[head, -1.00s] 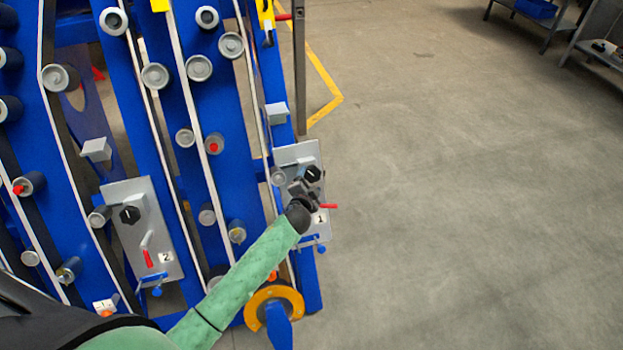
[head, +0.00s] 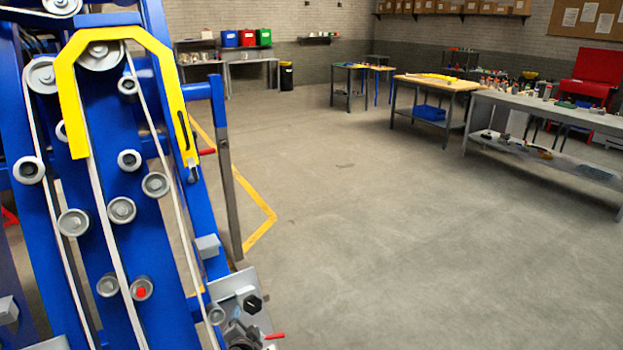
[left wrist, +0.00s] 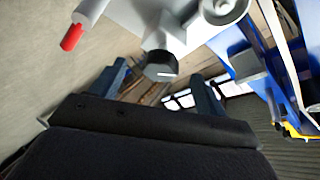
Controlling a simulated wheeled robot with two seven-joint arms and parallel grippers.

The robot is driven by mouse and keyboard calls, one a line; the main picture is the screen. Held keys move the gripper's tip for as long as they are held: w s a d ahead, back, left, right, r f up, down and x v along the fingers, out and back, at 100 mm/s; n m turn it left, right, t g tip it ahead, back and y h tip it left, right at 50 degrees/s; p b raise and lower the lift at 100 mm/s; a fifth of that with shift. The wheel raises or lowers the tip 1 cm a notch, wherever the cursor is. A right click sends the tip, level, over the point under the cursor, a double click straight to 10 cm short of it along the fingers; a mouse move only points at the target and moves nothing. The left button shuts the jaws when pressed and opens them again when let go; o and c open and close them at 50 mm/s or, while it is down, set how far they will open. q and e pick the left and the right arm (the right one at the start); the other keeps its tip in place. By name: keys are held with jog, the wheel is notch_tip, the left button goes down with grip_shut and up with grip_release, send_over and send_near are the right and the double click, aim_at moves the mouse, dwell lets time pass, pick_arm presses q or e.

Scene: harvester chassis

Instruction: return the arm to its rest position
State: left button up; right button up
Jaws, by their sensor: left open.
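My left gripper (head: 240,332) shows at the bottom edge of the head view, in front of the grey panel with a black knob (head: 252,303) and a red-tipped lever (head: 274,336). Most of my left arm is below the picture. In the left wrist view the two dark fingers (left wrist: 158,92) are apart with nothing held between them. The black knob (left wrist: 160,66) shows just beyond the fingers; whether they touch it I cannot tell. The red-tipped lever (left wrist: 73,36) is at upper left there. My right gripper is not in view.
The blue chassis frame (head: 122,240) with rollers, belts and a yellow guard (head: 108,36) fills the left side. Open concrete floor (head: 370,240) lies to the right. Workbenches (head: 437,84) stand farther back, and a long grey table (head: 548,107) at far right.

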pick_arm(q)
jog(key=s+d+f+n+g+h, duration=0.1)
jog(key=s+f+g, duration=0.3)
jog(key=s, duration=0.9)
jog(key=s+d+f+n+g+h, duration=0.1)
jog(key=s+d+f+n+g, duration=0.2)
jog(key=s+f, duration=0.7)
jog(key=s+d+f+n+g+h, duration=0.1)
jog(key=s+d+f+n+g, duration=0.2)
jog(key=s, duration=1.4)
notch_tip(320, 180, down, 5)
jog(key=g, duration=0.2)
jog(key=shift+s+r+g, duration=0.15)
jog(key=shift+s+g, duration=0.25)
